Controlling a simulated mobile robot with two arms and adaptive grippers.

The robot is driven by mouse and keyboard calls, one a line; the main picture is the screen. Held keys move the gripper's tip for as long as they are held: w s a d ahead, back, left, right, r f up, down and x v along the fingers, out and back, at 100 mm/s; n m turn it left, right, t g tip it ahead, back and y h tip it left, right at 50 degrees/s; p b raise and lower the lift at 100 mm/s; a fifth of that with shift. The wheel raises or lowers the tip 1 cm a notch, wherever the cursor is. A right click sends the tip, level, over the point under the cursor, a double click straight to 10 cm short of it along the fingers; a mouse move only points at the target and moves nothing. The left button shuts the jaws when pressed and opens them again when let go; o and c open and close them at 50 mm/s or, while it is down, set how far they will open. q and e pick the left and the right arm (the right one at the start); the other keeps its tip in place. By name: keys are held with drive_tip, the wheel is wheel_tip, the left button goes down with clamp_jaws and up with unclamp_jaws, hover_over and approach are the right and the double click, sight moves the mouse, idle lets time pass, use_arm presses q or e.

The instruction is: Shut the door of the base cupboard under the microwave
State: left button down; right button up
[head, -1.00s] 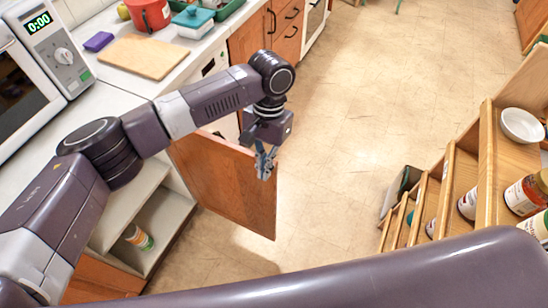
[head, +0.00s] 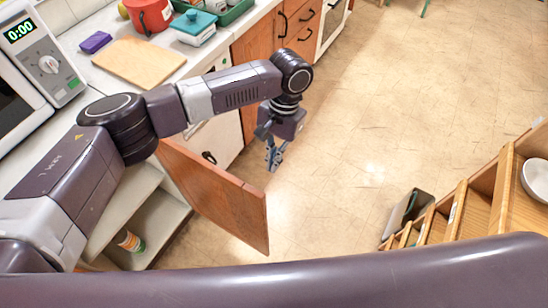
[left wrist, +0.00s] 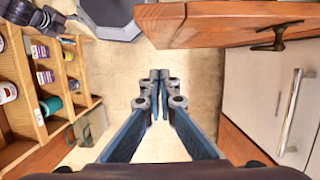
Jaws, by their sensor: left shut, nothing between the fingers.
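The base cupboard (head: 172,215) under the microwave (head: 22,88) stands open, with a can on its lower shelf. Its brown wooden door (head: 222,198) is swung far out into the room, inner face towards the head camera. My left gripper (head: 272,165) is shut and empty, past the door near its free end, on the outer-face side. In the left wrist view, the door (left wrist: 215,22) crosses the top right with its dark handle, and the closed fingers (left wrist: 160,78) appear apart from it.
A white appliance (left wrist: 297,110) with a bar handle stands beside the cupboard. The floor between is clear.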

use_arm(q)
drive_tip(key=s+a+f+p, duration=0.3)
drive_tip(key=s+f, duration=0.1)
drive_tip(key=f, duration=0.2)
drive_tip(key=shift+s+a+f+p, duration=0.2)
drive_tip(key=shift+s+f+p, duration=0.05)
drive_tip(key=shift+f+p, duration=0.15)
use_arm(e)
drive_tip(key=r, duration=0.4)
drive_tip(key=shift+s+a, duration=0.15)
drive_tip(key=shift+a, duration=0.1)
drive_tip(key=shift+f, duration=0.1)
drive_tip(key=shift+s, duration=0.1)
